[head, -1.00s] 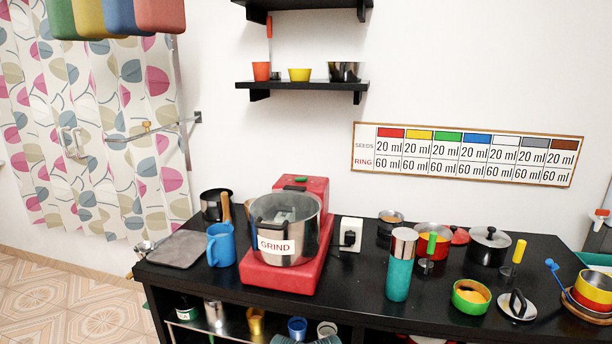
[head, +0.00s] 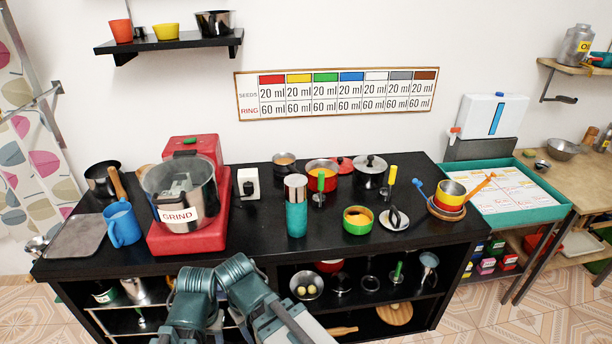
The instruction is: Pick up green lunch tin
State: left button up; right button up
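A small round green tin (head: 357,221) stands upright and open on the black counter, right of the middle in the head view. Its inside looks yellow-orange. It fits the green lunch tin best. A silver lid with a dark handle (head: 394,219) lies just right of it. A red and yellow tin stack (head: 450,196) stands farther right. Teal links of my arms show at the bottom centre, below the counter's front edge and well apart from the tin. Neither gripper's fingers are in view.
A teal flask (head: 296,206) stands left of the tin. Behind are a red pot (head: 322,174) and a lidded steel pot (head: 370,171). A red grinder (head: 187,236) and blue mug (head: 122,224) are left. The black counter (head: 330,252) is clear in front of the tin.

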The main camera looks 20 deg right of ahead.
aim_at(357, 220)
jog(key=z, duration=1.75)
